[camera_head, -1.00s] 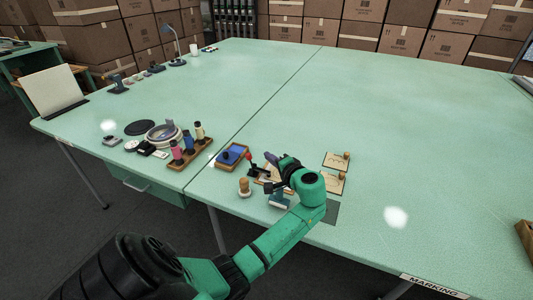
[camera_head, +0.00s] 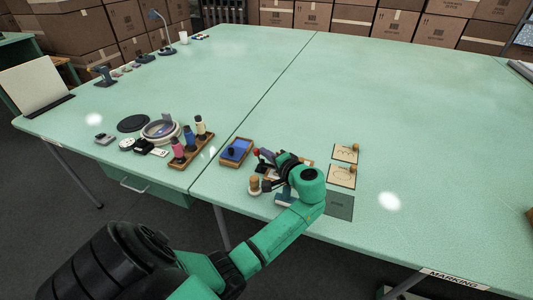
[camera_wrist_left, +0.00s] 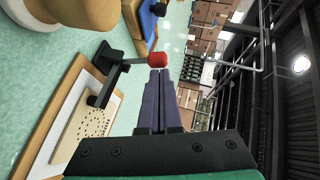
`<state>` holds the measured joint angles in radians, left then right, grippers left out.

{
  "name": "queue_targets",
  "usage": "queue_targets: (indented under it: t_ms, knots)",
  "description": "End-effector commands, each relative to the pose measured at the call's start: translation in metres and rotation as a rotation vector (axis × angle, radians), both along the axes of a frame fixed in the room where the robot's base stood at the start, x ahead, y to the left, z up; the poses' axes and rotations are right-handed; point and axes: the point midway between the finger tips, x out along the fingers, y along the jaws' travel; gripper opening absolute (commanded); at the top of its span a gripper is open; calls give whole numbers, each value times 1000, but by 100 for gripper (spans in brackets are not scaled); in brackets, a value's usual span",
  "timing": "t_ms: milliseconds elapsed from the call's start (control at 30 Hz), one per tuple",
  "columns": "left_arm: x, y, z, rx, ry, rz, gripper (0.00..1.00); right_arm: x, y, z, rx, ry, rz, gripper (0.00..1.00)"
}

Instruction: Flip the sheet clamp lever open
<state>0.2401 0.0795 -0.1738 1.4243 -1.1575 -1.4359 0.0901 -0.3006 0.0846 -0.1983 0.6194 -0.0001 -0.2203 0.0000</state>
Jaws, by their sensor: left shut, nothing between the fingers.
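The sheet clamp shows in the left wrist view as a black bracket (camera_wrist_left: 107,60) with a thin lever ending in a red knob (camera_wrist_left: 158,59). It stands at the edge of a wooden board (camera_wrist_left: 50,105) bearing a pale, dotted plate. In the head view the red knob (camera_head: 256,152) sits left of my left gripper (camera_head: 265,156), and the gripper and arm hide much of the clamp. In the left wrist view the shut, empty fingers (camera_wrist_left: 160,78) end right at the knob. I cannot tell whether they touch it. My right gripper is out of view.
A blue pad in a wooden tray (camera_head: 237,151) lies left of the clamp, and a wooden knob (camera_head: 254,186) stands in front. Two small boards with pegs (camera_head: 341,176) lie right, near a dark square (camera_head: 339,206). Thread spools (camera_head: 189,140) stand further left. The table's right side is clear.

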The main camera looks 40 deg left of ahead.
Motion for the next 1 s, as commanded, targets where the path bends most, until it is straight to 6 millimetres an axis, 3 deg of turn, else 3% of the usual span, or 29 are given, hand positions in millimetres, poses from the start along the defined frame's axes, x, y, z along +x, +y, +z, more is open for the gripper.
queue_targets:
  t_ms: [667,1000]
  knots:
    - [-3,8,6,-126,-44,2,0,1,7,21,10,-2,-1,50]
    - [-9,25,14,-359,-125,3,0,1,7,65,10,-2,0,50]
